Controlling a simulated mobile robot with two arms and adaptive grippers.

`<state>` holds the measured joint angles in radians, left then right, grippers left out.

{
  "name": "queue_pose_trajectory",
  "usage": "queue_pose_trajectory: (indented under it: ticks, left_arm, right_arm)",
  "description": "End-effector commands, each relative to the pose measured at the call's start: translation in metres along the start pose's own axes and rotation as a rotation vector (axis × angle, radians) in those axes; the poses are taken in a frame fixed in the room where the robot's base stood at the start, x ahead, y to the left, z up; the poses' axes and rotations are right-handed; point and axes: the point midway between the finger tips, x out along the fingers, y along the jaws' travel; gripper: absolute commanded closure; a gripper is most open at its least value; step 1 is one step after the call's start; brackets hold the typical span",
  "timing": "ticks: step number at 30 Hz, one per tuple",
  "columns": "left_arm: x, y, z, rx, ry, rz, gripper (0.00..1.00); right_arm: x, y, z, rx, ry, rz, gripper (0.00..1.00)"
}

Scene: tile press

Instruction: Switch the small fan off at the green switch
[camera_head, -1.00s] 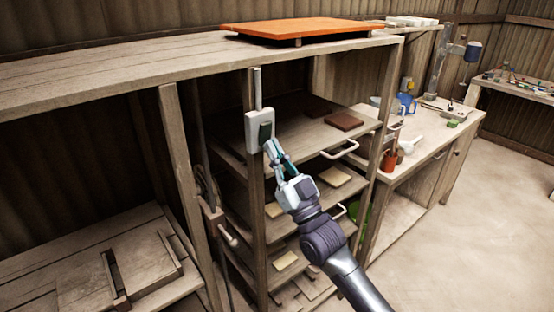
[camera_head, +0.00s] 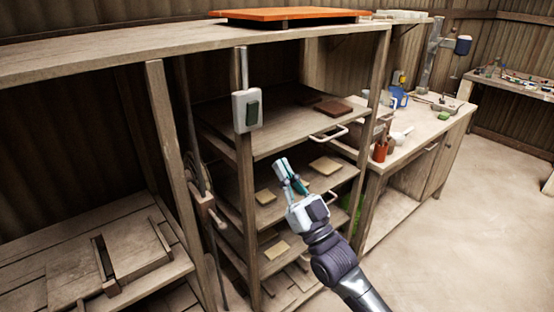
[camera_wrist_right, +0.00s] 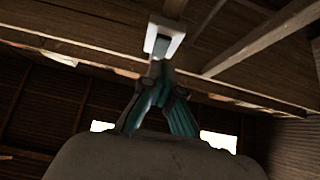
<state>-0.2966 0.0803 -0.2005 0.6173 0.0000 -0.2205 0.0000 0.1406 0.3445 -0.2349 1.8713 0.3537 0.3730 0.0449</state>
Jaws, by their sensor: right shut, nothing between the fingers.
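Which way the switch is tipped is too small to tell. My right gripper (camera_head: 282,166) is shut and empty, below and to the right of the switch and apart from it. In the right wrist view the shut fingers (camera_wrist_right: 160,72) point toward the white box (camera_wrist_right: 165,36) and overlap its lower part; the switch there is mostly hidden. I see no small fan in these views. My left gripper is not in view.
Wooden shelves (camera_head: 290,130) with brown and pale tiles stand behind my right gripper. An orange board (camera_head: 290,14) lies on top. A workbench (camera_head: 425,120) with a red cup and blue jug stands at the right. Floor (camera_head: 480,220) is clear there.

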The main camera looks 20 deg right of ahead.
Motion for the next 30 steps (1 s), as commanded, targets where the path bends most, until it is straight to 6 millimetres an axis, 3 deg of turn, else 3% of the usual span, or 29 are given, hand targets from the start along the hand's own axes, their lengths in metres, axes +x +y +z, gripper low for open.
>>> queue_pose_trajectory:
  ticks: [3, 7, 13, 24, 28, 30]
  left_arm:
    - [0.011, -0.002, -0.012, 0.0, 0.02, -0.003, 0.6]
    - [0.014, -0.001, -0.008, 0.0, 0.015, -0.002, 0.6]
    - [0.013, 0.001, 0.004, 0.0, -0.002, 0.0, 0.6]
    - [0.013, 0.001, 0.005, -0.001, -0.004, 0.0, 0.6]
    - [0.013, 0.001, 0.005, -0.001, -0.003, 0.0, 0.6]
    - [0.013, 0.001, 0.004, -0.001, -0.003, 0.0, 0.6]
  right_arm:
    - [-0.02, 0.0, 0.006, -0.001, -0.001, 0.0, 1.0]
    - [-0.03, 0.0, 0.007, -0.001, 0.0, 0.0, 1.0]
    - [-0.032, 0.0, 0.007, 0.0, 0.002, 0.0, 1.0]
    - [-0.032, 0.0, 0.009, 0.0, -0.003, 0.001, 1.0]
    - [-0.044, 0.007, 0.037, -0.006, -0.074, 0.023, 1.0]
    - [-0.061, 0.013, 0.07, -0.014, -0.161, 0.047, 1.0]
